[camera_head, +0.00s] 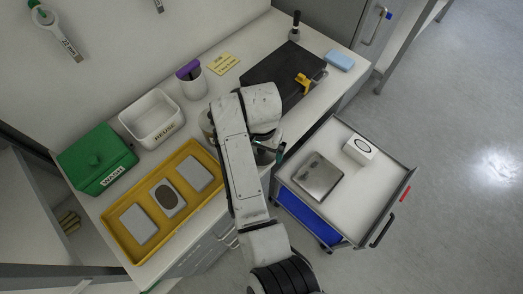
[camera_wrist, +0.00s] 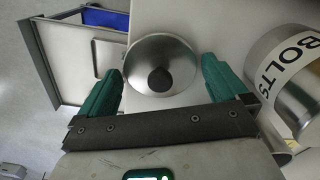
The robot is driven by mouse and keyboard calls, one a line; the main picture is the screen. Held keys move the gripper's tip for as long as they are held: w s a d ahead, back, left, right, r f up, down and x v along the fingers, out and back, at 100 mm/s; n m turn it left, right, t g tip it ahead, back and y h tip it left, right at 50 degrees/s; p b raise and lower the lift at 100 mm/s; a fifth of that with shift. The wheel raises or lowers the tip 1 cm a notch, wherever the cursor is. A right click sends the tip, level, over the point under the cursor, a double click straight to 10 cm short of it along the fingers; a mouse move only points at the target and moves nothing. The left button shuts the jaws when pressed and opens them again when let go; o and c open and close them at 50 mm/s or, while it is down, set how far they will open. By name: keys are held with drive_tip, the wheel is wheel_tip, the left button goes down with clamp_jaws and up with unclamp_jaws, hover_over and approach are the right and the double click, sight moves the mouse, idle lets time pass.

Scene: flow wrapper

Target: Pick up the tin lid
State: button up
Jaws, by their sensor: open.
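The tin lid (camera_wrist: 145,50) is a round, shiny metal disc with a dark round knob in its middle, lying on the pale worktop in the wrist view. My gripper (camera_wrist: 161,68) is open, with one green finger on each side of the lid in the picture. I cannot tell whether the fingers are down at the lid's height, and nothing is shut on it. A metal tin marked BOLTS (camera_wrist: 269,72) is right of the lid. In the head view my arm hides the lid and most of my gripper.
A yellow tray (camera_head: 112,244) with several grey plates lies on the bench, near a white REUSE bin (camera_head: 166,133) and a green WASH box (camera_head: 84,165). A cart (camera_head: 373,188) holding a metal box and a white block stands close to the bench's right side.

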drive_tip(key=c, duration=0.8)
drive_tip(key=shift+r, duration=0.15)
